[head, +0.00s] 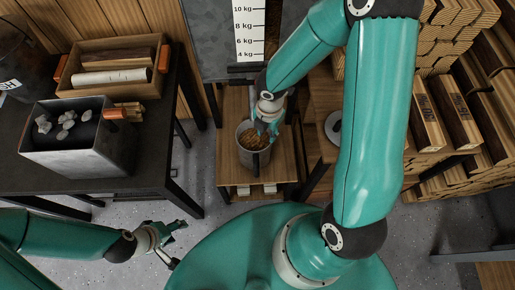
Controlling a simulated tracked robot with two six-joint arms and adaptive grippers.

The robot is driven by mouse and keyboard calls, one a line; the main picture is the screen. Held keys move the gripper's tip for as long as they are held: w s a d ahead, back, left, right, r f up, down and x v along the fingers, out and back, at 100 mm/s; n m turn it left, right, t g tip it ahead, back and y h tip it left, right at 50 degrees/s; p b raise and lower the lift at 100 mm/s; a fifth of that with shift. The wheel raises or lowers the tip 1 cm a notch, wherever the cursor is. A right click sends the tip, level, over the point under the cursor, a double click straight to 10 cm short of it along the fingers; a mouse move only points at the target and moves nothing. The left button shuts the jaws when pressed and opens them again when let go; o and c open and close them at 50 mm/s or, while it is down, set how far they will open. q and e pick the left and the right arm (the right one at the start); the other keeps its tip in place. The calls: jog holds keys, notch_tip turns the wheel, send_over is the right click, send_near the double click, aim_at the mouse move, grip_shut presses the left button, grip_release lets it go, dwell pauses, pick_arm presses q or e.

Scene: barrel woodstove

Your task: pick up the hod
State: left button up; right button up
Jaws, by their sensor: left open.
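A grey metal bucket of brown pellets, which looks like the hod (252,158), stands upright on a low wooden stand in the middle of the head view. My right gripper (267,128) reaches down from above at the hod's upper right rim and covers part of it. I cannot tell whether its fingers touch or grip the hod. My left gripper (174,246) is open and empty at lower left, over the floor and well apart from the hod.
A dark table (140,182) at left bears a grey bin (85,160) with pale lumps and a wooden crate (75,92) with logs. A panel with a kilogram scale (249,35) stands behind the hod. Stacked wood (455,45) fills the right side.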

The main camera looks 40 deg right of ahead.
jog(key=shift+n, duration=0.3)
jog(key=f+b, duration=0.2)
jog(key=f, duration=0.1)
jog(key=f+b, duration=0.1)
jog(key=f, duration=0.3)
jog(key=f+b, duration=0.2)
jog(key=f, duration=0.1)
jog(key=shift+d+f+b, duration=0.25)
jog(key=shift+f+b, duration=0.05)
jog(key=shift+b, duration=0.05)
jog(key=shift+d+f+b, duration=0.15)
jog(key=shift+f+b, duration=0.65)
jog(key=shift+f, duration=0.7)
jog(key=shift+d+f+b, duration=0.1)
jog(key=shift+f+b, duration=0.65)
jog(key=shift+f, duration=0.7)
grip_shut()
